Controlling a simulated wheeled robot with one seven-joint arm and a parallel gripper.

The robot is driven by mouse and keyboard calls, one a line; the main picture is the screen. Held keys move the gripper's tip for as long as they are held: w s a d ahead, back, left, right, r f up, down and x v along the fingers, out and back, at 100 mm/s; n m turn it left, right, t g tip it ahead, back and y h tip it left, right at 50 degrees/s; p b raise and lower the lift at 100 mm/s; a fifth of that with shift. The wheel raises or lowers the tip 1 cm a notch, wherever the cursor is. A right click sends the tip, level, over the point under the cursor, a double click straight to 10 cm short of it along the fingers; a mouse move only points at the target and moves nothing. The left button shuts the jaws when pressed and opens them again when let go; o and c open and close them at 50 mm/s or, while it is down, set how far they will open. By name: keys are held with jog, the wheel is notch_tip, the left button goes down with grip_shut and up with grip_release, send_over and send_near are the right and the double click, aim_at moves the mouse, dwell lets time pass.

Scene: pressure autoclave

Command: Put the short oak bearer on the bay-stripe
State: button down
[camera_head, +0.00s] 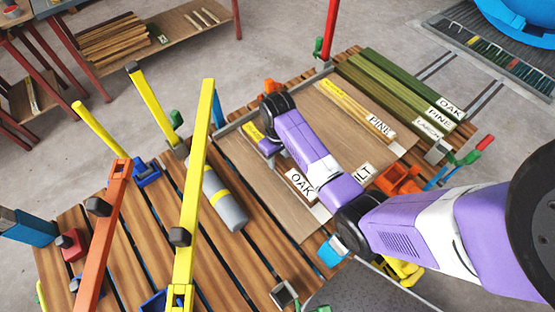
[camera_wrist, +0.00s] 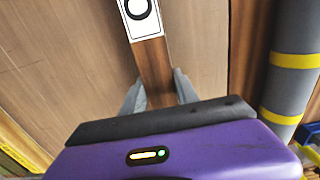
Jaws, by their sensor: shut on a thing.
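My gripper (camera_wrist: 158,88) has its two grey fingers on either side of a brown wooden bearer (camera_wrist: 155,66) in the wrist view. The bearer carries a white label with a black letter, only partly in frame. In the head view the OAK label (camera_head: 301,186) shows beside my purple arm, over the wooden board. My arm hides most of the bearer and the fingers there. I cannot tell whether the bearer touches the board. Dark stripes (camera_head: 437,66) run across the floor at upper right; I cannot tell whether one is the bay-stripe.
A pine piece (camera_head: 355,108) and an LT-marked label (camera_head: 363,176) lie on the board. Green timbers (camera_head: 400,95) lie along its right. A grey cylinder (camera_head: 224,200) with yellow bands is to the left. Tall yellow (camera_head: 195,180) and orange (camera_head: 103,230) bars rise from the slatted bench.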

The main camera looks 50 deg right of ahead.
jog(key=shift+f, duration=0.45)
jog(key=shift+f, duration=0.15)
jog(key=c, duration=0.9)
grip_release()
